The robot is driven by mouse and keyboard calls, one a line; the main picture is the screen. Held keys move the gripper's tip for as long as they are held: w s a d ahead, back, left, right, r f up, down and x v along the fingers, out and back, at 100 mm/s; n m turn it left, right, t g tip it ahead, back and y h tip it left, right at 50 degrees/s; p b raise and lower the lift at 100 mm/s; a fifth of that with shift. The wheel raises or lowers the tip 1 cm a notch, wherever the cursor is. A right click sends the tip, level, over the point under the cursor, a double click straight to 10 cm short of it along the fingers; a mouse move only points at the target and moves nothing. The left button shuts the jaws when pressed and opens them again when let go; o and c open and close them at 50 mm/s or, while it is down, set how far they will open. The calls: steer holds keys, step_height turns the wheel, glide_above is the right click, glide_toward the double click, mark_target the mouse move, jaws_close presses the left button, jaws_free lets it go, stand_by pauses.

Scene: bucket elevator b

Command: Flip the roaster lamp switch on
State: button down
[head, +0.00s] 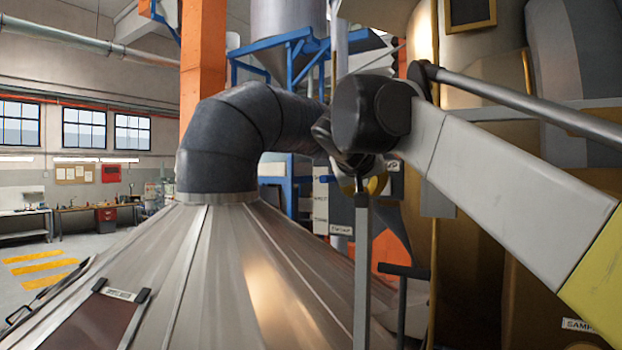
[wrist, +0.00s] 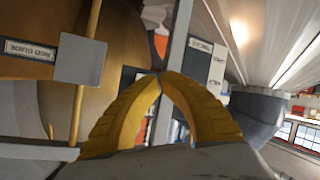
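No roaster lamp switch can be picked out. A panel with small labels (head: 321,205) stands behind the cone-shaped metal hood in the head view. It also shows upside down in the wrist view (wrist: 207,62), just past the fingertips; its lettering is too small to read surely. My gripper (wrist: 161,78) has two yellow fingers that arch together, with their tips meeting and nothing visible between them. In the head view only a bit of yellow (head: 376,185) shows behind my dark wrist, which hides the rest. The fingers are apart from the panel.
The large metal hood (head: 150,240) with a thick dark duct (head: 235,135) fills the left and middle. Brass-coloured machinery (head: 470,230) stands close on the right. An upright grey bar (head: 362,270) stands below my wrist. A plate marked ROD GUIDE (wrist: 30,50) is at the wrist view's left.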

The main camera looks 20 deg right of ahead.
steer(key=shift+w+d+r+p, duration=0.2)
steer(key=shift+w+d+p, duration=0.2)
steer(key=shift+w+d, duration=0.5)
steer(key=shift+w+d+r+p, duration=0.2)
steer(key=shift+w+d+p, duration=0.3)
steer(key=shift+d, duration=0.55)
steer(key=shift+w, duration=0.15)
steer(key=shift+w+d, duration=0.25)
steer(key=shift+d, duration=0.1)
steer(key=shift+w+d+r+p, duration=0.1)
steer(key=shift+w+d+p, duration=0.1)
steer(key=shift+d+p, duration=0.15)
stand_by(0.5)
steer(key=shift+a, duration=0.15)
steer(key=shift+s+a, duration=0.55)
steer(key=shift+a, duration=0.05)
steer(key=shift+a+f, duration=0.1)
steer(key=shift+f, duration=0.1)
steer(key=s+a, duration=0.2)
steer(key=s+a+b, duration=0.1)
steer(key=shift+a+f, duration=0.3)
steer(key=shift+a, duration=0.05)
